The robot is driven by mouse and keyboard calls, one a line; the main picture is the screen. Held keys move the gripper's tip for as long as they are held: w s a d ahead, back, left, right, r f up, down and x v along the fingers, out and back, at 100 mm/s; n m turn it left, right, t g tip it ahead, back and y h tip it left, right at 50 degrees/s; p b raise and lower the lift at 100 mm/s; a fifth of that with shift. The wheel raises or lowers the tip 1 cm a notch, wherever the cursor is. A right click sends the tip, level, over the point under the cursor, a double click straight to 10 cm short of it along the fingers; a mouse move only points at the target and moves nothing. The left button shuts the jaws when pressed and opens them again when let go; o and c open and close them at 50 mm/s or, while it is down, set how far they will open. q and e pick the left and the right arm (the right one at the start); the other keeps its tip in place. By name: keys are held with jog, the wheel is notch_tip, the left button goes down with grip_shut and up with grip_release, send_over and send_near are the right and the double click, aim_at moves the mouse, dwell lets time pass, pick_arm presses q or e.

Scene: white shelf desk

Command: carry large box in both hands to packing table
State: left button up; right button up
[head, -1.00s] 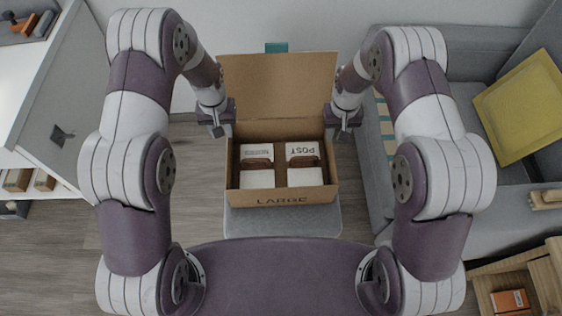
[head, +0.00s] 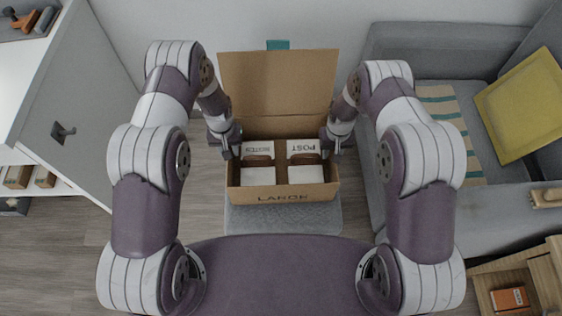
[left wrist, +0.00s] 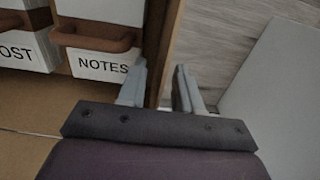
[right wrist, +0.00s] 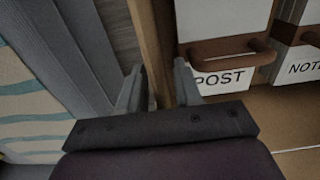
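The large box (head: 280,197) is an open brown carton marked LARGE, its lid (head: 277,85) raised at the back. No packing table can be identified.
The box sits on a grey padded seat (head: 283,220). A grey sofa (head: 420,75) with a yellow cushion (head: 522,105) stands close on the right. A white shelf unit (head: 30,80) stands on the left. Bare wood floor (head: 65,240) lies at lower left.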

pick_arm(q)
jog(key=shift+f, duration=0.3)
pick_arm(e)
jog(key=shift+f, duration=0.3)
pick_arm(q)
grip_shut()
pick_arm(e)
grip_shut()
pick_arm(q)
jog(key=shift+r, duration=0.1)
pick_arm(e)
jog(key=shift+r, duration=0.1)
